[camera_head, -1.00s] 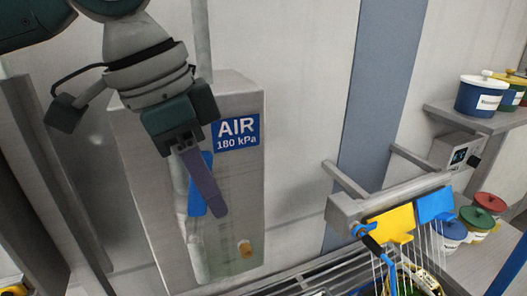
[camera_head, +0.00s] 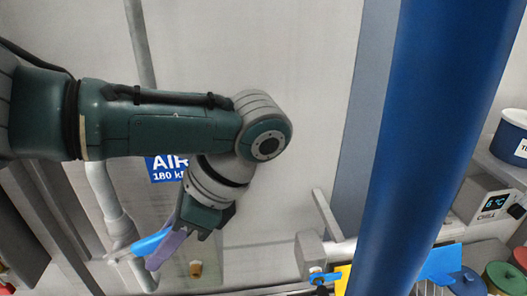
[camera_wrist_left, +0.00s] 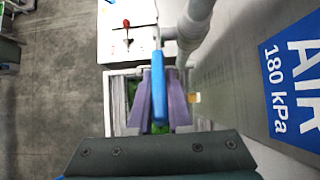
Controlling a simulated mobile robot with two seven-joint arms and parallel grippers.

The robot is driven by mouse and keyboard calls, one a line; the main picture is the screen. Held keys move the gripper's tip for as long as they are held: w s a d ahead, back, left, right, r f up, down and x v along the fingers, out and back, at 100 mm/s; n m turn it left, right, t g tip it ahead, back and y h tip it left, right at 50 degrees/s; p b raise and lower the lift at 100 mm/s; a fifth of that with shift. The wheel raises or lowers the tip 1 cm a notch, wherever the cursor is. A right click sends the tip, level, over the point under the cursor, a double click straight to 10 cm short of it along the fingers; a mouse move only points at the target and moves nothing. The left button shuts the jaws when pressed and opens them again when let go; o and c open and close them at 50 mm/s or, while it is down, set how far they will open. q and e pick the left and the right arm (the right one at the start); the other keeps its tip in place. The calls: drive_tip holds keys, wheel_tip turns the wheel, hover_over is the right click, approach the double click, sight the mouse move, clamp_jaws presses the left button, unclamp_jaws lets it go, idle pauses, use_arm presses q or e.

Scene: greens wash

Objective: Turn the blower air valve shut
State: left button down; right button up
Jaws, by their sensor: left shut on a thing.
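The air valve's blue lever (camera_head: 152,243) is on a grey pipe (camera_head: 108,203) in front of the panel with the blue AIR 180 kPa sign (camera_head: 160,168). In the head view the lever sticks out to the right, across the pipe. My left gripper (camera_head: 166,250), with purple fingers, is shut on the lever. In the left wrist view the lever (camera_wrist_left: 158,78) runs between the two fingers (camera_wrist_left: 160,108). My left forearm covers part of the sign and the upper pipe. My right gripper is not in view.
A thick blue post (camera_head: 430,130) crosses the right of the head view close by. Behind it are a CHILL display box (camera_head: 490,208) and lidded tubs (camera_head: 505,277). The wrist view shows a white box with a red knob (camera_wrist_left: 126,22) and grey floor.

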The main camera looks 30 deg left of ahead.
use_arm(q)
drive_tip(key=shift+d+f+g+y+b, duration=0.15)
drive_tip(key=shift+f+g+y+b, duration=1.15)
drive_tip(key=shift+b, duration=1.25)
drive_tip(key=shift+f, duration=0.1)
drive_tip(key=shift+w, duration=0.1)
drive_tip(key=c, duration=1.1)
unclamp_jaws()
